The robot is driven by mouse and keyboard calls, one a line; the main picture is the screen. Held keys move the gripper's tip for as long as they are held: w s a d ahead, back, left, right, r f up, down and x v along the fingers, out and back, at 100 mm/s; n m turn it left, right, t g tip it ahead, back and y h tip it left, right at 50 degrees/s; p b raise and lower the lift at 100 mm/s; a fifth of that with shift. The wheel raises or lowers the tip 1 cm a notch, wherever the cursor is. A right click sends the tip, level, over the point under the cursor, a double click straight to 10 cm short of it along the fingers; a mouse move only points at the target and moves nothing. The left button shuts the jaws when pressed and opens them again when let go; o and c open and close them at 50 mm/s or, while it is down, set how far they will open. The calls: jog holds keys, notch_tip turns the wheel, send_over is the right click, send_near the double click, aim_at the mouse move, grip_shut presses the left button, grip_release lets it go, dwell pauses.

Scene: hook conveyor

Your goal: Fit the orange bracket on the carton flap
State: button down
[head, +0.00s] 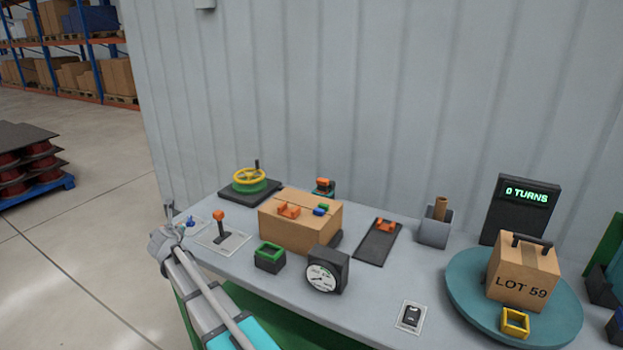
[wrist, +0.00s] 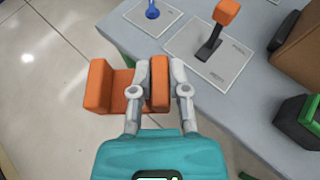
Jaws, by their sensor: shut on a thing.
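My gripper (wrist: 160,85) is shut on one upright wall of an orange U-shaped bracket (wrist: 98,87). The bracket's other wall sticks out to the left, over the floor beside the table edge. In the head view my gripper (head: 170,222) is at the table's left end, and I cannot make out the held bracket there. A brown carton (head: 295,232) stands mid-table, right of my gripper and apart from it. I cannot clearly tell the flap.
An orange-knobbed lever (head: 220,225) stands between my gripper and the carton. A green-topped block (head: 269,256) and a dial gauge (head: 327,270) stand in front of the carton. Another orange piece (head: 385,225) lies on a dark plate. A turntable (head: 465,290) bears a LOT 59 carton.

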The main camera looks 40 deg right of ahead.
jog(key=d+r+m+g+h+p, duration=0.2)
jog(key=d+m+g+h, duration=0.15)
jog(key=d, duration=2.15)
notch_tip(320, 180, up, 3)
jog(key=m+g+h+p, duration=0.2)
jog(key=m+g+h, duration=0.1)
jog(key=m+g, duration=0.15)
send_over(313, 200)
jog(key=shift+w+d+f+t, duration=0.1)
jog(key=shift+d+f+t, duration=0.15)
jog(key=shift+t, duration=0.25)
jog(key=shift+f+h, duration=0.1)
jog(key=shift+h, duration=0.15)
jog(key=shift+f+b, duration=2.25)
jog(key=shift+b, duration=0.15)
jog(key=shift+a+f+b, duration=0.1)
jog(key=shift+f+b, duration=0.4)
jog(key=shift+f, duration=0.05)
jog(key=c, duration=0.5)
grip_release()
jog(key=shift+c, duration=0.2)
